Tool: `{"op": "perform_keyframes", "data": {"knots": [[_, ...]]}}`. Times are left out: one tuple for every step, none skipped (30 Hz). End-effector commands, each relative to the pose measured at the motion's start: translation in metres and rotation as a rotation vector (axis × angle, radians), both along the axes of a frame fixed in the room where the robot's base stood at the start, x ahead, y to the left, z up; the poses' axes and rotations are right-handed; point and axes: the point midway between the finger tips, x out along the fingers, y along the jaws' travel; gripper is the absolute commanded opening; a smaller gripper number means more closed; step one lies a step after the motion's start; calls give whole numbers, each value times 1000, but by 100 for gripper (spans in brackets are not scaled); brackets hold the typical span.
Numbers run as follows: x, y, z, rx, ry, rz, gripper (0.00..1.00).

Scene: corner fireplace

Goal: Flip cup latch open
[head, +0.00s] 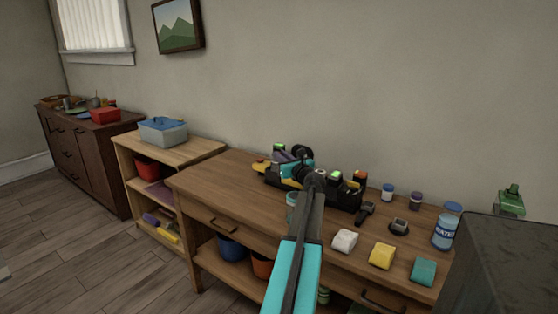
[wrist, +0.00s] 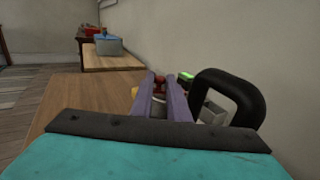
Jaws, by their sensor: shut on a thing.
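My gripper (wrist: 160,84) has purple fingers. They are closed in on a small dark red piece (wrist: 159,79), mostly hidden by the fingers; I cannot tell for certain whether it is the cup's latch. In the head view my gripper (head: 279,157) is over the left part of a black organizer (head: 346,197) on the wooden table. A thick black loop handle (wrist: 247,93) stands just right of the fingers in the wrist view, beside a pale grey block. The cup's body is not clearly seen.
White (head: 345,241), yellow (head: 382,256) and teal (head: 424,271) folded cloths lie at the table's front right. Small jars and a blue bottle (head: 446,233) stand behind them. The left part of the tabletop (head: 215,180) is clear. The wall is close behind.

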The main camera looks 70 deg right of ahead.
Motion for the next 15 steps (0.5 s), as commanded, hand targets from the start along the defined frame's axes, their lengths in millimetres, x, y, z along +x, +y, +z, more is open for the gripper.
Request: {"op": "perform_keyframes", "data": {"knots": [[-3, -3, -1, -1, -1, 27, 0], [-3, -3, -1, 0, -1, 45, 0], [-4, -3, -1, 0, -1, 69, 0], [-5, -3, -1, 0, -1, 86, 0], [-6, -3, -1, 0, -1, 104, 0], [-8, -3, -1, 0, -1, 127, 0], [-9, -3, -1, 1, -1, 145, 0], [-9, -3, -1, 1, -1, 164, 0], [-10, -3, -1, 1, -1, 188, 0], [-11, -4, -1, 1, -1, 205, 0], [-13, -4, -1, 1, -1, 222, 0], [-14, -4, -1, 1, -1, 245, 0], [-15, -4, -1, 0, -1, 263, 0], [-15, -4, -1, 0, -1, 280, 0], [-16, -5, -1, 0, -1, 303, 0]]}}
